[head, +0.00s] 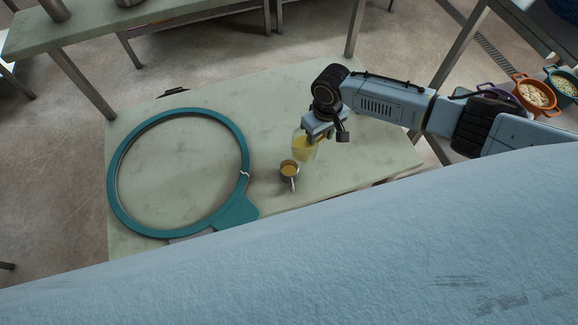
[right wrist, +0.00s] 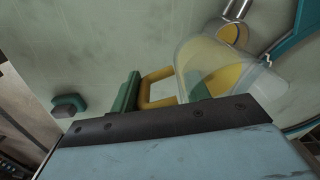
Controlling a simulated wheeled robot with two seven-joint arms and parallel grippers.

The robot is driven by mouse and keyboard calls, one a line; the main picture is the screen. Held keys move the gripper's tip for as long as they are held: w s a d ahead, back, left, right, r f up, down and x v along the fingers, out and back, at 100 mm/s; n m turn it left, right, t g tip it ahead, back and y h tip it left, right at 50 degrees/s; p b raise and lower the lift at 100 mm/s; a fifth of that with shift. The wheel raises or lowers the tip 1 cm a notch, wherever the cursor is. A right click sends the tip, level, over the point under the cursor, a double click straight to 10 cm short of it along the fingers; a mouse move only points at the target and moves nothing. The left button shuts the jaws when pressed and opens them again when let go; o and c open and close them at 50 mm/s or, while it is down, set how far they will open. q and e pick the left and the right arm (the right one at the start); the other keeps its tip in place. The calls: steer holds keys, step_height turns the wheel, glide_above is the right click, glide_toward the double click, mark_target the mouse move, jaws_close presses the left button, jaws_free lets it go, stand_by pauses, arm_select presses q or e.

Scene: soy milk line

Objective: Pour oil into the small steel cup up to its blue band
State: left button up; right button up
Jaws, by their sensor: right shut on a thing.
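The small steel cup (head: 289,170) stands on the pale table, its handle pointing to the front. Yellow oil shows inside it; the blue band cannot be made out. My right gripper (head: 318,134) is shut on the yellow handle of a clear jug (head: 303,149) holding yellow oil. The jug is just behind and right of the cup in the head view. In the right wrist view the jug (right wrist: 207,62) has its mouth near the cup (right wrist: 234,32). I cannot tell whether oil is flowing. My left gripper is not in view.
A large teal ring (head: 116,184) lies on the table (head: 180,165) left of the cup. An orange pot (head: 534,94) and a green pot (head: 562,84) stand at the far right. The table behind the cup and jug is mostly clear.

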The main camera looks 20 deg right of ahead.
steer(key=s+r+p, duration=0.4)
steer(key=s+p, duration=0.1)
steer(key=shift+a+p, duration=0.3)
steer(key=shift+a, duration=0.1)
stand_by(0.3)
